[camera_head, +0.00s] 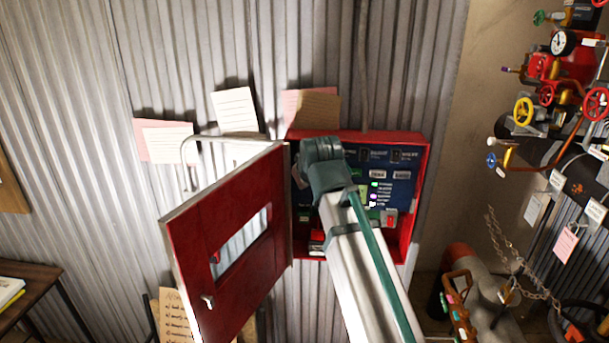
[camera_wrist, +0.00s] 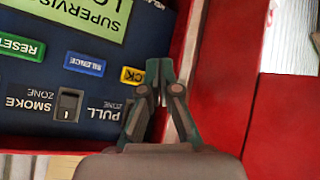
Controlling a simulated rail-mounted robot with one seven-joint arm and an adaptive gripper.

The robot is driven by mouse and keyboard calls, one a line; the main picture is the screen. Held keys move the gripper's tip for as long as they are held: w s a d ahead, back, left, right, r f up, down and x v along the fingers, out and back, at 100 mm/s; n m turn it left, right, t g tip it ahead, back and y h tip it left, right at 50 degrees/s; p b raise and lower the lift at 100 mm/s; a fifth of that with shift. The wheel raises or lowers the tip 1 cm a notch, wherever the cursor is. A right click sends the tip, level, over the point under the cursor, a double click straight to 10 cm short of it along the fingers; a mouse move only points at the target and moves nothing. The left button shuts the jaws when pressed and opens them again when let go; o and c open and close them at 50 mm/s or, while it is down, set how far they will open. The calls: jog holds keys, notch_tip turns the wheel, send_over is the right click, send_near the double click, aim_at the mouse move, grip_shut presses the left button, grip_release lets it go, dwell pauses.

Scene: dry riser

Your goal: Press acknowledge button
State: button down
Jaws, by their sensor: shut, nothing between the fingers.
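The yellow acknowledge button (camera_wrist: 131,75), marked "CK" in what shows, is on the blue panel (camera_wrist: 30,85). It appears upside down in the wrist view, its right end hidden by my gripper. My gripper (camera_wrist: 165,68) is shut and empty, its fingertips just right of the button in that view, by the red cabinet edge. I cannot tell whether they touch anything. In the head view my arm reaches across the open red cabinet (camera_head: 423,150), hiding the gripper and part of the blue panel (camera_head: 405,160).
A blue silence button (camera_wrist: 84,64), a green reset button (camera_wrist: 20,46) and a smoke zone switch (camera_wrist: 69,103) are near the acknowledge button. The red cabinet door (camera_head: 235,205) stands open to the left. Valves and pipes (camera_head: 560,95) fill the right side.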

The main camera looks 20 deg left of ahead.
jog(key=shift+w+a, duration=0.2)
jog(key=shift+w, duration=0.55)
jog(key=shift+w+a, duration=0.15)
jog(key=shift+w, duration=0.6)
jog(key=shift+w, duration=0.1)
jog(key=shift+w+a, duration=0.1)
jog(key=shift+w, duration=0.25)
jog(key=shift+w+a, duration=0.15)
jog(key=shift+w, duration=0.35)
dwell(1.0)
jog(key=shift+s, duration=0.1)
jog(key=shift+s+d, duration=0.25)
jog(key=shift+s, duration=0.6)
jog(key=shift+s, duration=0.1)
jog(key=s, duration=0.2)
jog(key=s+d+p, duration=0.1)
jog(key=s, duration=0.1)
jog(key=shift+s, duration=0.35)
